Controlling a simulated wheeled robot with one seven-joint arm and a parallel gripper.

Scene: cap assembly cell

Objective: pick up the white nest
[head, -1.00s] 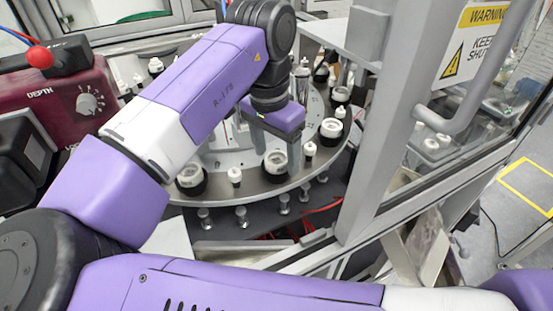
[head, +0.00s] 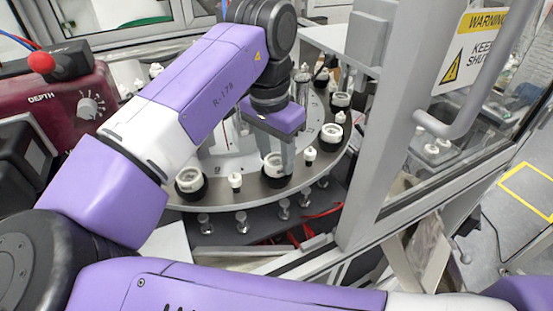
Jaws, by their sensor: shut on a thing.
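The white nest (head: 274,168) is a white ring-shaped cup in a black round base, near the front edge of the grey turntable (head: 221,195). My gripper (head: 278,158) is at this nest, pointing down from the purple wrist, with its grey fingers shut on it. One finger stands at the nest's right side; the other is mostly hidden. The nest appears still at turntable level; I cannot tell whether it has lifted.
Similar white cups in black bases stand at left (head: 190,180) and right (head: 331,135). Small white pegs (head: 235,181) stand between them. The cell's metal door frame (head: 375,150) is close on the right. A maroon control box (head: 65,105) stands on the left.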

